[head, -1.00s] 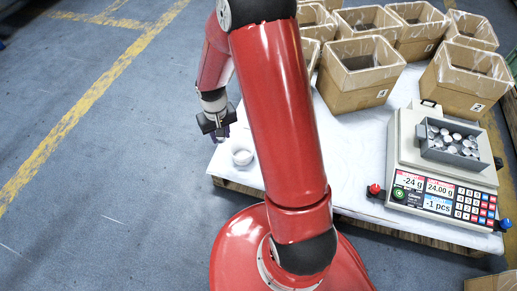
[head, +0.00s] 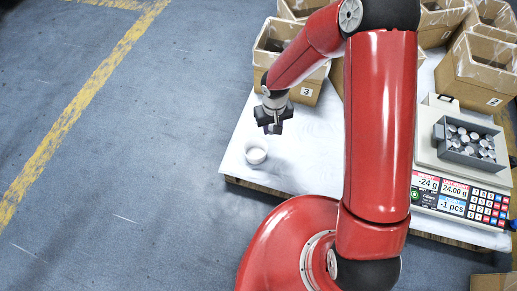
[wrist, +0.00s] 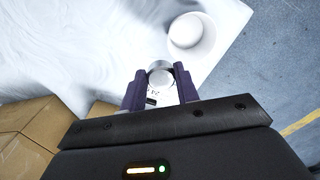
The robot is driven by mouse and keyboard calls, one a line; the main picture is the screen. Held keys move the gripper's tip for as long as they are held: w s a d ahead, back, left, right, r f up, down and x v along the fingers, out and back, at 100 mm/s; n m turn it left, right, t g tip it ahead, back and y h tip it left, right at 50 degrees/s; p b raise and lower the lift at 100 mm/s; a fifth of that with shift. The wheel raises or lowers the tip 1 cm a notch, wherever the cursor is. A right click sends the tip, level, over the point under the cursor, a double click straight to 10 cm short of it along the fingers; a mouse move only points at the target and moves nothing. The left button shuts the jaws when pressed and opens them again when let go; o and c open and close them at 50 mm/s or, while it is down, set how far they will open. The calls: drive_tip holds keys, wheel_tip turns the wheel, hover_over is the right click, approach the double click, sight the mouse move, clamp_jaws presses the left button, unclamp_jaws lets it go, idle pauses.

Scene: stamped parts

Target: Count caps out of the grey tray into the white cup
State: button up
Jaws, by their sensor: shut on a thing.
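My gripper (head: 272,129) hangs above the white mat, just behind and slightly right of the white cup (head: 256,153) in the head view. In the wrist view my gripper (wrist: 160,75) is shut on a silvery round cap (wrist: 161,66) between its dark fingertips. The white cup (wrist: 186,31) shows beyond the fingertips to the upper right, apart from the cap. Its inside looks pale, and I cannot tell whether anything lies in it. The grey tray (head: 439,131) stands on the scale at the right and holds several silvery caps (head: 471,140).
The counting scale (head: 428,150) reads -24 g, 24.00 g and -1 pcs. Open cardboard boxes (head: 305,92) line the back of the white-covered pallet (head: 300,165). One box stands close behind my gripper. Bare floor (head: 130,150) lies to the left.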

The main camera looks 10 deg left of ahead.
drive_tip(key=s+a+f+n+b, duration=0.1)
drive_tip(key=s+a+f+b, duration=0.1)
drive_tip(key=f, duration=0.4)
drive_tip(key=shift+a+f+b, duration=0.2)
drive_tip(key=shift+a+b, duration=0.6)
drive_tip(key=o, duration=1)
drive_tip(key=shift+o, duration=0.2)
wheel_tip(320, 180, up, 8)
drive_tip(key=p, duration=0.1)
